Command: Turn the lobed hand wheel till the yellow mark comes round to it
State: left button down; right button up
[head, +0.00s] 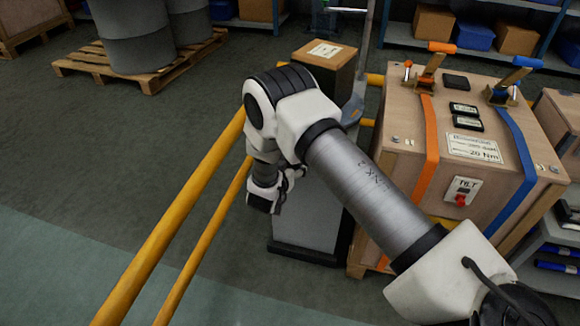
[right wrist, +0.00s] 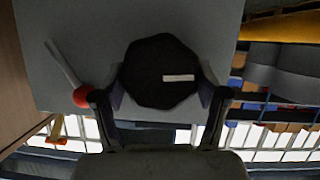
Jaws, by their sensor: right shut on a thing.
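In the right wrist view, the dark lobed hand wheel (right wrist: 158,58) sits on the face of a grey housing (right wrist: 95,35). My right gripper (right wrist: 160,92) is shut on the wheel, one finger on each side. A pale bar mark (right wrist: 179,78) lies on the wheel, right of its middle; I see no clearly yellow mark. A grey rod with a red ball end (right wrist: 84,96) is left of the wheel, close to the left finger. In the head view my right gripper (head: 272,190) is beside the grey pedestal (head: 308,218), and my arm hides the wheel. My left gripper is not in view.
A yellow guard rail (head: 185,205) runs along the left of the pedestal. A wooden crate (head: 490,185) with orange and blue straps stands at the right. A cardboard box (head: 327,65) stands behind my arm. Open floor lies to the left.

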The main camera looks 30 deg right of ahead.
jog(key=shift+r+n+g+p, duration=0.15)
jog(key=shift+n+g+p, duration=0.25)
jog(key=shift+n+p, duration=0.25)
jog(key=shift+w+a+n+g+h, duration=0.1)
jog(key=shift+n+g+h, duration=0.3)
jog(key=shift+n+h, duration=0.5)
jog(key=o, duration=1.2)
jog(key=shift+f, duration=0.2)
jog(key=shift+c, duration=0.2)
jog(key=v, duration=1.2)
